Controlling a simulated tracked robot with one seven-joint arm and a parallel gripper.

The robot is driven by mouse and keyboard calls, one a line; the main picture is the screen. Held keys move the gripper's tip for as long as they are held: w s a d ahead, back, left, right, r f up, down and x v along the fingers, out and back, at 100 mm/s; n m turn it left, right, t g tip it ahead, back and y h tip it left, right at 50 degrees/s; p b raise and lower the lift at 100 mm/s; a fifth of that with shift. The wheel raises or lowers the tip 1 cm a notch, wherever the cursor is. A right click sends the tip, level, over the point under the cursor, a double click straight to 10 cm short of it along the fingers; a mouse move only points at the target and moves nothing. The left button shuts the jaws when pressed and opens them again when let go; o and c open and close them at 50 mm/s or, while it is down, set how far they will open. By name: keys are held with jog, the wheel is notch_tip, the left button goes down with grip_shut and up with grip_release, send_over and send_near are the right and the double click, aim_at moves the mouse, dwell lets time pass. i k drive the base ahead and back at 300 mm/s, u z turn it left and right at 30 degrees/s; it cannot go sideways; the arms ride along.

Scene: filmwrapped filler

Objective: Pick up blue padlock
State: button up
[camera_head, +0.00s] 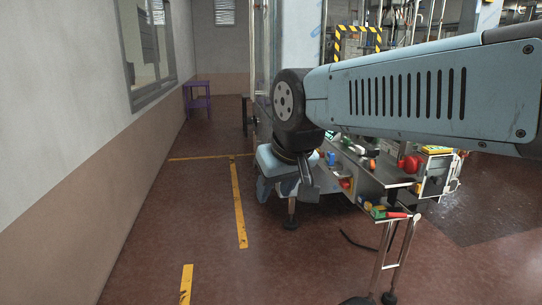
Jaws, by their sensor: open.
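A small blue object (331,158), possibly the blue padlock, is on the metal bench (385,176) just right of my gripper. It is too small to identify for sure. My gripper (285,187) hangs below my arm near the picture's middle, with its fingers pointing down and apart. It is open, and I see nothing held in it. In the picture, my gripper is left of the bench. My arm crosses the upper right and hides part of the machine behind the bench.
A red object (409,164) and other coloured items are on the bench. A small stand (397,217) in front holds red and green items. A dark strip (357,241) lies on the floor. A purple stool (197,97) is by the left wall. The left floor is clear.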

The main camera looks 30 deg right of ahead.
aim_at(330, 158)
jog(key=u, duration=0.15)
jog(key=i, duration=1.1)
jog(key=z, duration=0.6)
jog(key=i, duration=0.65)
jog(key=z, duration=0.6)
jog(key=k, duration=0.85)
jog(key=z, duration=0.2)
jog(key=i, duration=0.85)
jog(key=u, duration=0.05)
